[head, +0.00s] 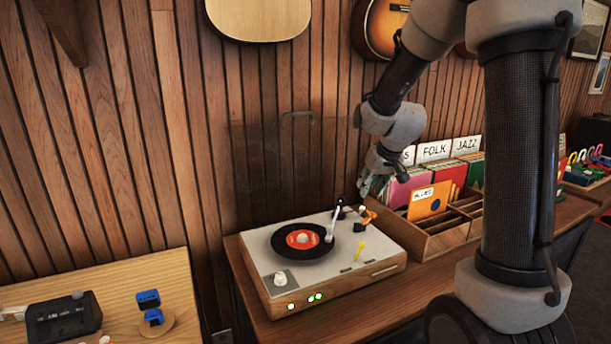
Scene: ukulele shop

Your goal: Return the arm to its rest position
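My arm comes in from the upper right and bends down toward the record crate. My gripper (366,194) hangs at its end, in front of the wood wall. It is above the gap between the turntable (385,272) and the record crate (432,244). The gripper is small and dark here, so I cannot tell whether its fingers are open or shut. No held object can be made out. A black record with a red label (303,240) lies on the turntable, with the white tonearm (331,226) at its right side.
The crate holds several records, an orange sleeve (429,203) and cards reading FOLK (434,152) and JAZZ (466,145). A yellow piece (360,250) is on the turntable deck. Guitars hang on the wall. A lower table (120,282) at left carries a black box (63,318).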

